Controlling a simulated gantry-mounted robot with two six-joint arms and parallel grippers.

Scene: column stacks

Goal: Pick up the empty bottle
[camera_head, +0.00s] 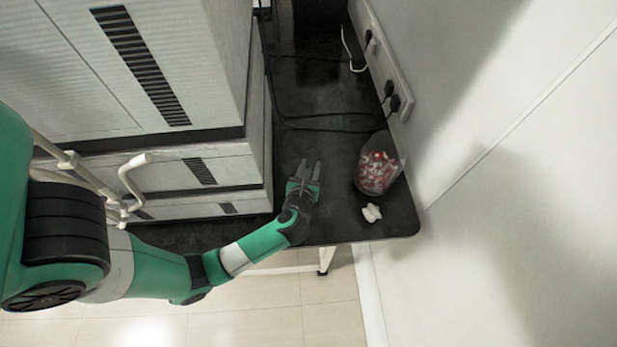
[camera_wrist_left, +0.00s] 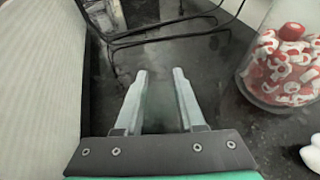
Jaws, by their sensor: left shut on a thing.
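My left gripper (camera_head: 309,168) is over the dark tabletop, left of the jar. In the left wrist view its two fingers (camera_wrist_left: 160,75) stand apart, shut on a clear, faintly greenish thing, which I take to be the empty bottle (camera_wrist_left: 161,108). Its outline is very faint against the dark table, and I cannot make out its full shape or whether it is lifted. In the head view I cannot make out the bottle. My right gripper is not in view.
A clear jar of red and white pieces (camera_head: 377,172) stands right of my gripper, near the wall. A small white object (camera_head: 371,213) lies in front of it. Stacked white units (camera_head: 200,170) rise on the left. Black cables (camera_head: 325,120) cross the back; a power strip (camera_head: 385,60) is on the wall.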

